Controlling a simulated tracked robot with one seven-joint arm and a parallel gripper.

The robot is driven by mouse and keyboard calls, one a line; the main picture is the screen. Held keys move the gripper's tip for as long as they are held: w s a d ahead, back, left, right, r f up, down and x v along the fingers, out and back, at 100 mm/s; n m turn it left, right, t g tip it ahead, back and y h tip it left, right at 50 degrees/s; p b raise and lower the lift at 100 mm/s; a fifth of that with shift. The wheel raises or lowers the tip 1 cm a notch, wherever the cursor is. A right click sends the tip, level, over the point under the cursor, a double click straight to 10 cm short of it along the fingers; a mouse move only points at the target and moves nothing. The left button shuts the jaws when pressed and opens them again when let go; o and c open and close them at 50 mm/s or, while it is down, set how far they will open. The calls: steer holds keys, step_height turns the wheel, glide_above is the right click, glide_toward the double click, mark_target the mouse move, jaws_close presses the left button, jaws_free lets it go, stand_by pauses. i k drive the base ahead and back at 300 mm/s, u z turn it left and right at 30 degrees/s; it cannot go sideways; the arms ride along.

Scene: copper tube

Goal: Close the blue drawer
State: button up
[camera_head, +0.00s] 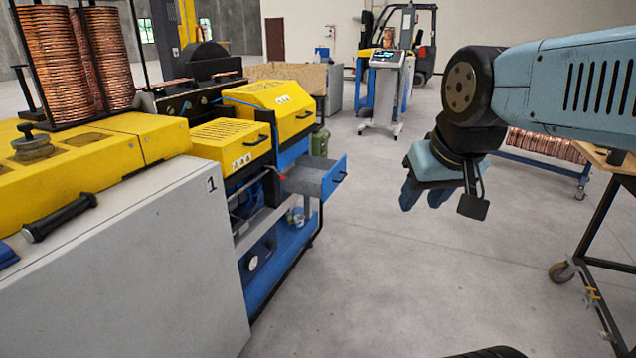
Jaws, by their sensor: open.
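The blue drawer (334,178) is pulled out from the side of the yellow and blue machine, below the yellow covers. The fingers are blue, open and empty. It touches nothing that I can see.
The machine's yellow covers (268,105) and a grey cabinet (200,240) stand at the left. A wheeled control stand (383,100) is farther back. A wheeled table frame (590,240) is at the right. The grey floor (400,280) between is clear.

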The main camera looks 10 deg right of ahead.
mark_target(307, 175)
steer(key=k, duration=0.5)
steer(key=z, duration=0.2)
steer(key=i, duration=0.85)
steer(key=u, duration=0.3)
steer(key=k, duration=0.35)
steer(key=z, duration=0.6)
steer(key=i, duration=1.45)
steer(key=u, duration=0.65)
